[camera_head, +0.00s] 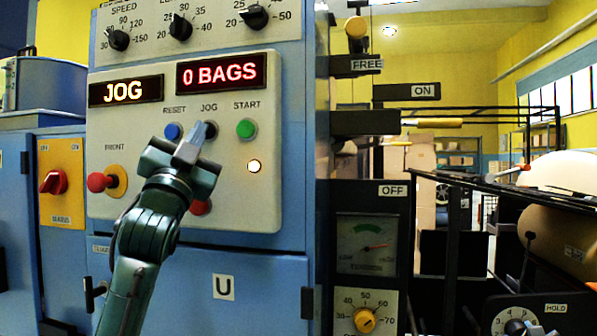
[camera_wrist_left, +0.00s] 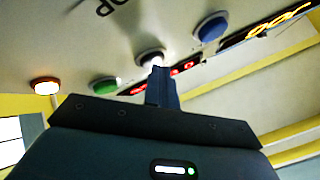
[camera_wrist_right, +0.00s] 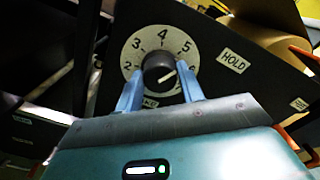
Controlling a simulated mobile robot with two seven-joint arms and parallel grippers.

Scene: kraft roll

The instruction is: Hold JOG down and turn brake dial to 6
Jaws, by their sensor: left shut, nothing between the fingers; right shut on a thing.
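The lit display (camera_head: 125,91) reads JOG. The brake dial (camera_wrist_right: 137,54), also at the head view's lower right (camera_head: 503,322), has a dark knob (camera_wrist_right: 158,64). My right gripper (camera_wrist_right: 160,70) grips the knob from both sides.
The blue RESET button (camera_head: 172,131) and green START button (camera_head: 246,129) flank JOG closely. A red mushroom knob (camera_head: 97,182) is at the left. A second display (camera_head: 221,73) reads 0 BAGS. A HOLD label (camera_wrist_right: 233,61) lies right of the dial; dark frame bars run on its left.

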